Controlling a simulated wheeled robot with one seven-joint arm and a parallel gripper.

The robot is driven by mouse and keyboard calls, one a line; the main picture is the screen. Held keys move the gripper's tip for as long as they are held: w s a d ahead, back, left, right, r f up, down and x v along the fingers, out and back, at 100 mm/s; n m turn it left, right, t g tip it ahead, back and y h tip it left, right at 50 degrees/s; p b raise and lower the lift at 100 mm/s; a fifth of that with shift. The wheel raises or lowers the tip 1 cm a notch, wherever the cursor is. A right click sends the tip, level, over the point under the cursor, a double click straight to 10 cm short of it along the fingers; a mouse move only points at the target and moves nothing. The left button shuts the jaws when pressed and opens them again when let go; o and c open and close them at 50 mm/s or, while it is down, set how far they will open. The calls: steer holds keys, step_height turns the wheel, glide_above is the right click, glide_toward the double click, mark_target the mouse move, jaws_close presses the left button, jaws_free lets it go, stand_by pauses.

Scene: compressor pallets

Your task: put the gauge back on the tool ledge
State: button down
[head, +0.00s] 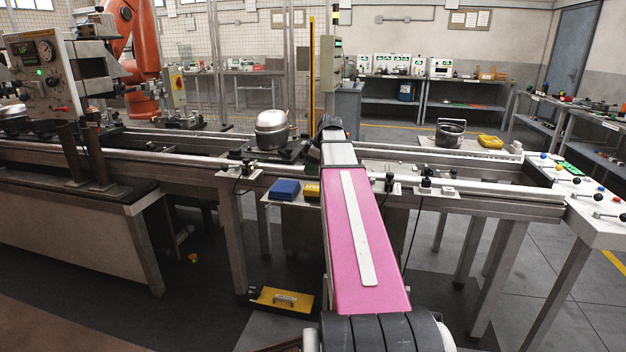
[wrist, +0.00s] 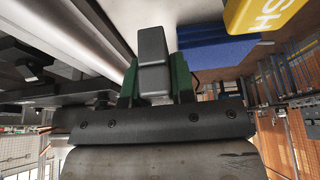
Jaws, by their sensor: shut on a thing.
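My gripper (wrist: 154,72) has two green fingers, shut on a dark grey block, the gauge (wrist: 151,45), which sits between them. In the head view, my arm hides the gauge and most of the gripper. The tool ledge (head: 268,201) is a pale shelf below the rail, left of my arm. It also shows in the wrist view as a pale surface (wrist: 190,18), close to the gauge. I cannot tell whether the gauge touches it.
A blue block (head: 285,189) and a yellow block (head: 312,189) lie on the ledge, partly behind my arm. In the wrist view, the blue block (wrist: 212,48) is close beside the gripper. A silver compressor (head: 271,129) stands on the line above the ledge.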

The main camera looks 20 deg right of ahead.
steer(key=shift+d+f, duration=0.3)
steer(key=shift+d, duration=0.1)
steer(key=shift+f, duration=1.95)
steer(key=shift+f, duration=0.1)
steer(key=c, duration=1)
jaws_free()
steer(key=shift+o, duration=0.2)
steer(key=v, duration=1.2)
